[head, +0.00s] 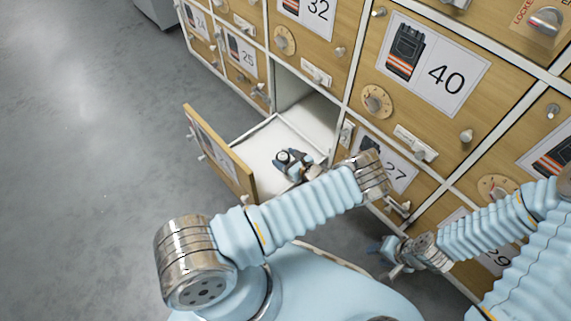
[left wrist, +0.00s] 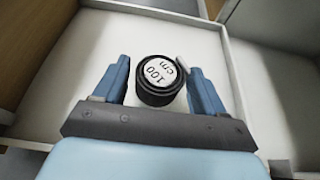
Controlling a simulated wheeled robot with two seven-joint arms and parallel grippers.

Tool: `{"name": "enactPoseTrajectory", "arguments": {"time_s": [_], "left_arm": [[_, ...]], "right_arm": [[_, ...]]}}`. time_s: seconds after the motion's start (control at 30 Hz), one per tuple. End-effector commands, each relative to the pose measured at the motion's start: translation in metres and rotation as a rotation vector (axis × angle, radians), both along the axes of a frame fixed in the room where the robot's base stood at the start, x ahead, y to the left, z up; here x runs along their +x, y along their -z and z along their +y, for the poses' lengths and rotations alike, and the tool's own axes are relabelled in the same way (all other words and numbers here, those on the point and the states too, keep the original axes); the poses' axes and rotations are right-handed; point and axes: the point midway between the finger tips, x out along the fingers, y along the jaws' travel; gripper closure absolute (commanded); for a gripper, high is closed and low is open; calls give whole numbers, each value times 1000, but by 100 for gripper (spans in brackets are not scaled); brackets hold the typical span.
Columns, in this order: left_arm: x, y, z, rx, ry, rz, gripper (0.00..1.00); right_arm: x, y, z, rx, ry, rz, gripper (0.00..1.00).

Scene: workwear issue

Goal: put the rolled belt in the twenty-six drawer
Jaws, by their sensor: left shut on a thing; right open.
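The rolled belt (left wrist: 158,88) is a black coil with a white top marked "100 cm". In the head view it is the small dark roll (head: 283,157) inside the pulled-out drawer. The drawer (head: 262,146) has a white tray and a wooden front; it sits between the 25 and 27 drawers, and its own label number is not readable. My left gripper (left wrist: 160,88) is shut on the belt, one blue finger on each side, within the drawer walls; whether the belt touches the drawer floor is unclear. My right gripper (head: 388,258) is open and empty, low in front of the cabinet.
The grey floor (head: 90,170) at left is clear.

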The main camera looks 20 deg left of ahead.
Motion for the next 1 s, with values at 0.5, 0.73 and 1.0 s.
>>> {"name": "enactPoseTrajectory", "arguments": {"time_s": [0.5,0.73,1.0], "left_arm": [[5,36,3,0,-1,-2,64],[5,39,3,-1,-1,-2,15],[5,38,3,-1,-1,-2,4]], "right_arm": [[0,9,1,3,-2,2,57],[0,11,1,4,-2,3,57],[0,11,1,4,-2,3,57]]}}
